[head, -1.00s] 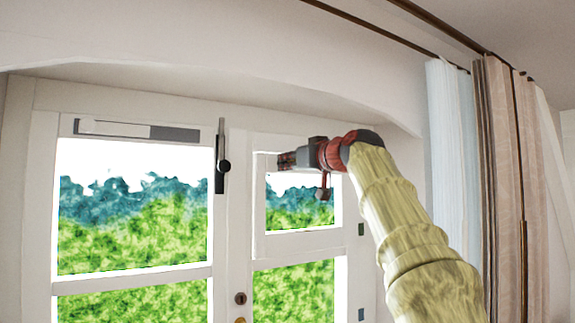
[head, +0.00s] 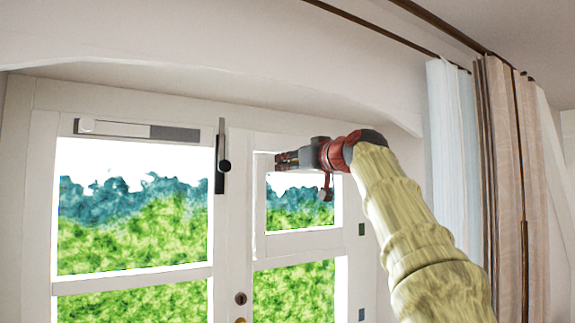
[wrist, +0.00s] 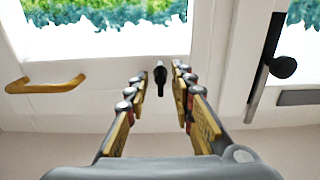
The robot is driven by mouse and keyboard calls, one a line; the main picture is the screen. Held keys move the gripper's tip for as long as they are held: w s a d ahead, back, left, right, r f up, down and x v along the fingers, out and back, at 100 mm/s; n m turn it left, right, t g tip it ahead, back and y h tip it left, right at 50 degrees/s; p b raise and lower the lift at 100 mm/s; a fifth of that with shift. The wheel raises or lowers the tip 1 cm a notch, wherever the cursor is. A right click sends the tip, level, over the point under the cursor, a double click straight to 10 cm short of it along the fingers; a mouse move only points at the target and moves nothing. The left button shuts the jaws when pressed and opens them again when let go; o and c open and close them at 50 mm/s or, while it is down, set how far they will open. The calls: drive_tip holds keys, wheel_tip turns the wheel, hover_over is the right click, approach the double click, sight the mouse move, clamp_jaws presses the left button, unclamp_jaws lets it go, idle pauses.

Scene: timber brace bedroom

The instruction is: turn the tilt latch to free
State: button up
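A small black latch (wrist: 160,77), which looks like the tilt latch, sits on the white top rail of the small right-hand window (head: 258,215). It stands upright in the wrist view. My gripper (wrist: 159,74) is open, with one finger on each side of this latch. I see a gap on both sides, and cannot tell how deep the latch lies between the tips. In the head view my gripper (head: 278,160) is at the top of the small window and hides the latch.
A brass pull handle (wrist: 45,84) is on the same rail, left in the wrist view. A black lever with a round knob (head: 222,165) is on the left window frame, close to my gripper. Curtains (head: 500,180) hang at the right.

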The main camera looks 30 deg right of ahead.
drive_tip(key=s, duration=1.1)
drive_tip(key=shift+s+d, duration=0.15)
drive_tip(key=shift+d, duration=0.05)
